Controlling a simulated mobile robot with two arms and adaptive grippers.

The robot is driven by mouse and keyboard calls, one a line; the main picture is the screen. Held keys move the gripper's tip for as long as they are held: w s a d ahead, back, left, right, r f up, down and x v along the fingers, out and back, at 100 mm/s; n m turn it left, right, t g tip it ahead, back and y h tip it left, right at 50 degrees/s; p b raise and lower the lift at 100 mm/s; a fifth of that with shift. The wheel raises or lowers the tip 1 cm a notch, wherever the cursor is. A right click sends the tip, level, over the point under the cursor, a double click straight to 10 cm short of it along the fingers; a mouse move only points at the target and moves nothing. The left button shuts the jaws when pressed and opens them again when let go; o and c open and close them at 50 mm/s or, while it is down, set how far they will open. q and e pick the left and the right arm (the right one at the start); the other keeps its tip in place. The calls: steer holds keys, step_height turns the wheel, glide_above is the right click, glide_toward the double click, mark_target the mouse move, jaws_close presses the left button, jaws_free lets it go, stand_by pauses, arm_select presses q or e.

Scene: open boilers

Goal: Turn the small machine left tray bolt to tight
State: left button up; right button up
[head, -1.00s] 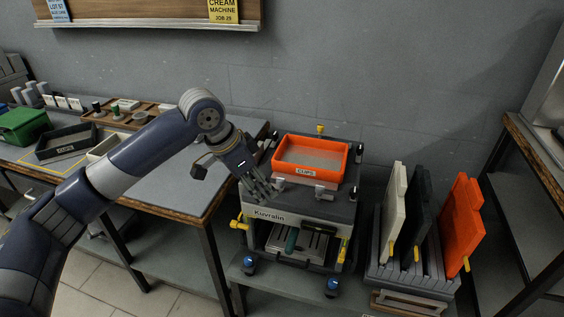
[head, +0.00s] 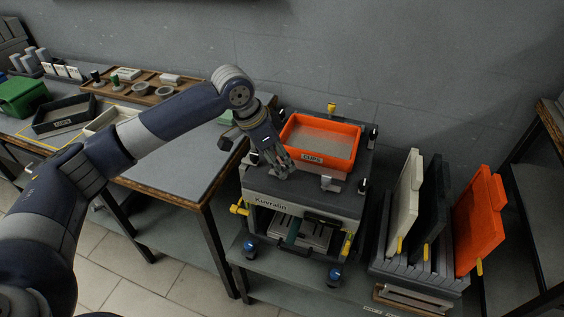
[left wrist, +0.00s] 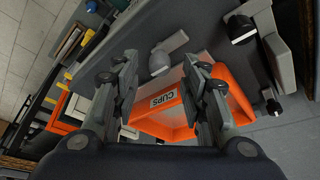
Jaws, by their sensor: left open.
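The small machine (head: 300,200), a grey box marked Kuvralin, carries an orange tray (head: 338,141) labelled CUPS. My left gripper (head: 284,171) is over the machine's top at the tray's front left corner, pointing down. In the left wrist view its open fingers (left wrist: 160,88) stand either side of a grey round-headed bolt (left wrist: 159,63) beside the tray's labelled wall (left wrist: 164,101), apparently the left tray bolt. The fingers look empty; contact cannot be told. In the head view the gripper hides this bolt. A similar grey fitting (head: 329,184) shows farther right. My right gripper is not in view.
Dark knobs (left wrist: 243,29) stand on the machine top near the gripper. A rack (head: 415,270) with upright white, black and orange panels is to the right. A bench (head: 190,165) with trays and a green bin (head: 22,97) is to the left.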

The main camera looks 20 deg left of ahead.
arm_select(q)
steer(key=shift+x, duration=1.1)
